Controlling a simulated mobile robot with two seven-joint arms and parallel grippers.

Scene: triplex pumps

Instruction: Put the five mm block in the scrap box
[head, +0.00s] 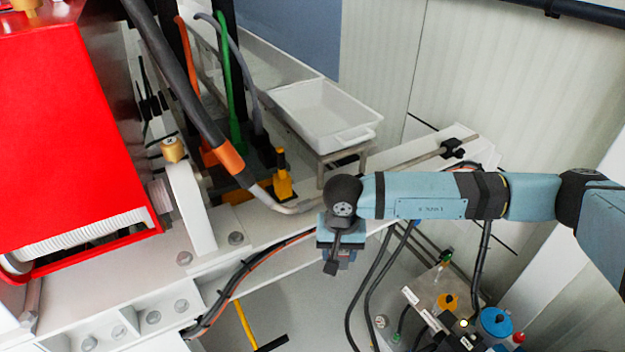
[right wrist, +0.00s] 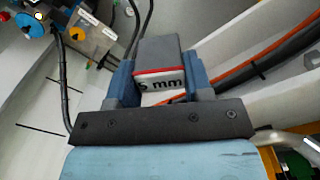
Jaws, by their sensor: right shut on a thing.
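The five mm block (right wrist: 158,52), grey with a red edge and a white face marked "5 mm", sits between the blue fingers of my right gripper (right wrist: 163,88) in the right wrist view. The gripper is shut on it. In the head view my right gripper (head: 334,258) hangs below the wrist, over the near side of the white beam; the block is mostly hidden there. A white open tub (head: 322,112), which may be the scrap box, stands farther back, above the gripper in the picture. It looks empty. My left gripper is not in view.
The tub rests on a metal stand (head: 342,158). A red machine (head: 70,130) fills the left. Valves and a blue knob (head: 496,322) are at lower right.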

